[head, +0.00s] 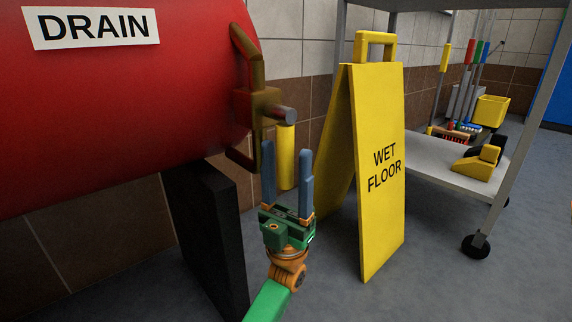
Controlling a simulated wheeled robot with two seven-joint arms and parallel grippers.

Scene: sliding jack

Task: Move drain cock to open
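The drain cock (258,105) is a brass-brown valve body on the end of a red tank marked DRAIN. A grey stem (286,115) sticks out of it to the right, and a yellow lever handle (286,157) hangs straight down from the stem. My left gripper (287,168) points up from below, its two blue fingers open. The lower part of the handle appears between the fingers, with a gap on each side. I cannot tell the exact depth between them. My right gripper is not in view.
A yellow WET FLOOR sign (380,165) stands close to the right of my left gripper. A dark support (207,235) stands under the red tank (120,105). A grey wheeled shelf cart (440,170) is farther right. Open floor lies at the lower right.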

